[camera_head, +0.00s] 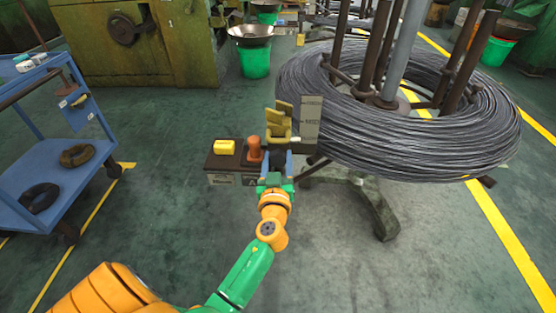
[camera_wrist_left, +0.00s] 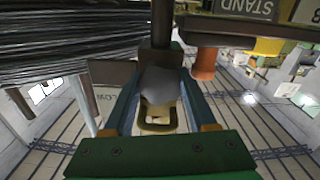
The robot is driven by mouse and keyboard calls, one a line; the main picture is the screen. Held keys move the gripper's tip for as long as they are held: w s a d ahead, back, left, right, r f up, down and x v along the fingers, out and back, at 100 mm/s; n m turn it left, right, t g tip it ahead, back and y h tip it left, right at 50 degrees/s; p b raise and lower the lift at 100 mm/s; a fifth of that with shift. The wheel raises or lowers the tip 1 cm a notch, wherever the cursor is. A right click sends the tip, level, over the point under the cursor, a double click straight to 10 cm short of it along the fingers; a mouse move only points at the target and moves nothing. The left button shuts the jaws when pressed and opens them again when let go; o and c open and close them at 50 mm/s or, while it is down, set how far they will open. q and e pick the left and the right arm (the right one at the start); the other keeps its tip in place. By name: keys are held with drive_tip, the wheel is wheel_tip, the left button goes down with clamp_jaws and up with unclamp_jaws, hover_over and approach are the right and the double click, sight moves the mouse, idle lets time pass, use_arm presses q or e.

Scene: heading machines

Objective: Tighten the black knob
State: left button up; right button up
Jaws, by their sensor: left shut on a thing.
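The black knob (camera_wrist_left: 158,85) is a dark rounded piece between the two blue fingers of my left gripper (camera_wrist_left: 158,100) in the wrist view. In the head view my left gripper (camera_head: 276,165) reaches up from below, and the dark knob (camera_head: 276,157) shows only partly between its fingers. The gripper is shut on it. An olive-yellow bracket (camera_head: 280,122) stands just beyond the knob. The knob's far side and its seat are hidden. My right gripper is in neither view.
A grey plate (camera_head: 311,122) and a large wire coil (camera_head: 400,145) are at right. A blue cart (camera_head: 65,180) stands at left.

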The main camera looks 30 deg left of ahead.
use_arm(q)
drive_tip(key=shift+f+m, duration=0.1)
drive_tip(key=shift+m, duration=0.7)
drive_tip(key=m, duration=0.2)
drive_tip(key=shift+m+b, duration=0.4)
drive_tip(key=m, duration=1)
drive_tip(key=shift+p, duration=0.35)
drive_tip(key=m, duration=0.3)
drive_tip(key=shift+p, duration=0.3)
drive_tip(key=shift+m, duration=1)
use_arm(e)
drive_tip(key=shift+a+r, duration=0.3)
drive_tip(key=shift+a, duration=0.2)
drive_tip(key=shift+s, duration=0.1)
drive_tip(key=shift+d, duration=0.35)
